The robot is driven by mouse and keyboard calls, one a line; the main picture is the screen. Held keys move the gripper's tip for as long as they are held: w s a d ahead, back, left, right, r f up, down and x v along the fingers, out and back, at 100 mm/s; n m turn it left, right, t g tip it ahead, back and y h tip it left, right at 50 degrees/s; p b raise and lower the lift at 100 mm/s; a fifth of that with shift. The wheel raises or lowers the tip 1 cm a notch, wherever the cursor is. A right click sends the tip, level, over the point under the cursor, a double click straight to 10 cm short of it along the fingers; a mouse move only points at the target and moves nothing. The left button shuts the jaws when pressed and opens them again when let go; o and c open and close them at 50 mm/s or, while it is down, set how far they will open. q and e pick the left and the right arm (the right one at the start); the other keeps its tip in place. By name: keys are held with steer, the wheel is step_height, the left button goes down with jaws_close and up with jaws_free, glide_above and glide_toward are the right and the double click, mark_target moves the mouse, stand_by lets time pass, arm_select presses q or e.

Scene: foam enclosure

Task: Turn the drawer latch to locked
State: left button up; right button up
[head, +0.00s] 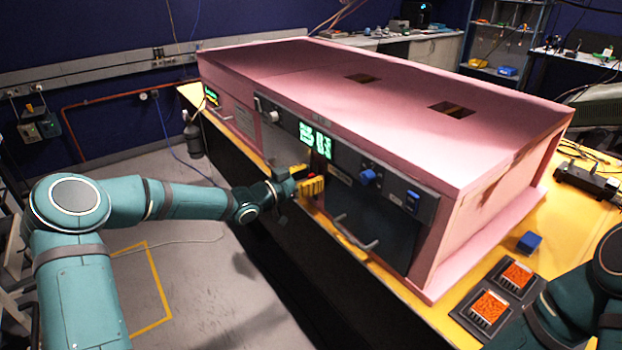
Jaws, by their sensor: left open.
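A pink foam enclosure (400,110) stands on a yellow-topped bench, with a dark front panel set into it. The panel carries green displays (315,138), a blue knob (368,177) and a blue part (412,201) near its right end. Below these is a dark drawer-like front (375,215) with a curved handle (356,236). My left gripper (314,183), with yellow on its fingers, is open at the panel's left part, left of the blue knob. I cannot make out which part is the drawer latch; contact is too small to tell. My right gripper is out of view.
My right arm fills the lower right corner. A dark bottle-like object (193,135) hangs at the enclosure's far left end.

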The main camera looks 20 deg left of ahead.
arm_select(q)
steer(key=shift+o, duration=0.2)
steer(key=shift+w+d, duration=0.1)
steer(key=shift+w, duration=0.05)
jaws_close()
steer(key=shift+r, duration=0.1)
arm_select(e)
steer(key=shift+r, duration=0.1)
